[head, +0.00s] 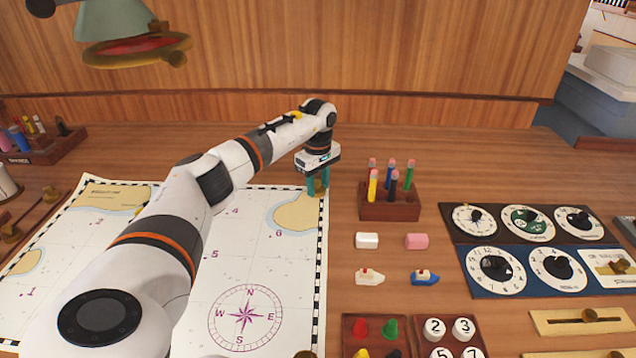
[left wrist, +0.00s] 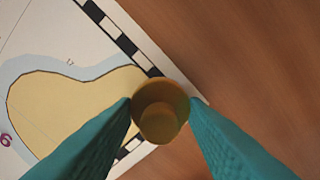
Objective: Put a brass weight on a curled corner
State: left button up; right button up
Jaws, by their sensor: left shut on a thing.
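The chart (head: 265,255) lies on the wooden table, with a checkered border and a compass rose. My left gripper (head: 318,188) is at the chart's far right corner, pointing down. In the left wrist view its teal fingers (left wrist: 160,112) are shut on a brass weight (left wrist: 160,122), round and stepped. The weight is over the chart's border near the corner; I cannot tell whether it touches the paper. Part of another brass piece (head: 306,354) shows at the bottom edge of the head view, by the chart's right edge. My right gripper is not in view.
A wooden pencil holder (head: 390,208) stands right of the gripper. Two erasers, pink (head: 416,241) and white (head: 367,240), and two toy boats (head: 425,277) lie nearer. Dial panels (head: 497,265) are at the right. A lamp (head: 130,45) hangs at upper left.

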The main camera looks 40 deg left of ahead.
pick_arm(q)
jog(key=o, duration=1.2)
notch_tip(320, 180, up, 12)
jog(key=shift+b, duration=1)
jog(key=shift+f, duration=0.1)
